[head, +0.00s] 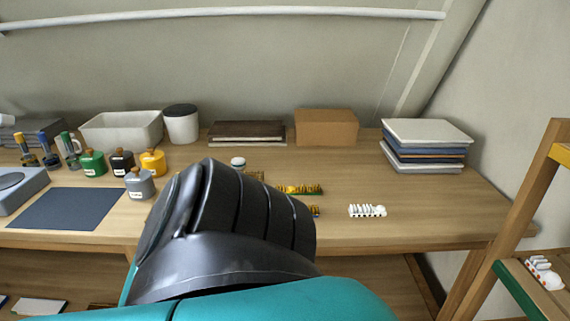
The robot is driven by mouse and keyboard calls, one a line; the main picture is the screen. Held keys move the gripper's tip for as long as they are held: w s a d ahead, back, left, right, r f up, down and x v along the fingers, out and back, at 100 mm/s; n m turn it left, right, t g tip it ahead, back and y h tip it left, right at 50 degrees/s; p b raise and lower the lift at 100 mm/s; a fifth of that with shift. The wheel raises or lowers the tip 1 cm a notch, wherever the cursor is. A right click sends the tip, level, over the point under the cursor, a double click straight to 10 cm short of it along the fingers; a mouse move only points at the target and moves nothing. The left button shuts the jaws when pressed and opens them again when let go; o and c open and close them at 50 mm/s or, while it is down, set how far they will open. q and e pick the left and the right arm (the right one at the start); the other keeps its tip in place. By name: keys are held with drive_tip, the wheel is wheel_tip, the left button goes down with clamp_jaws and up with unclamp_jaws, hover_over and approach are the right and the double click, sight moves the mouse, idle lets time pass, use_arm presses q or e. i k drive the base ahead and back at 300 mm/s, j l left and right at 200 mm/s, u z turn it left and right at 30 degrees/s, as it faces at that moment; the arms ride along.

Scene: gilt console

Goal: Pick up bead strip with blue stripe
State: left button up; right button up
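A small gold strip with a bit of blue (316,211) shows just past the edge of my dark arm link, near the front of the wooden table; most of it is hidden. It may be the bead strip with the blue stripe, but the stripe is too small to confirm. A gold bead strip with green (300,190) lies behind it. Another gold strip (256,175) lies farther back, partly covered by my arm. A white bead strip (367,211) lies to the right, apart from them. Neither gripper shows; my black and teal arm fills the lower middle.
The wooden table (440,195) is clear at right. Books (426,145), a cardboard box (327,128) and a white bin (122,130) stand at the back. Bottles (92,163) and a dark mat (68,208) are at left. A wooden rack (525,205) stands at far right.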

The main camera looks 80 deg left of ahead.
sight(315, 211)
drive_tip(key=u, duration=2.4)
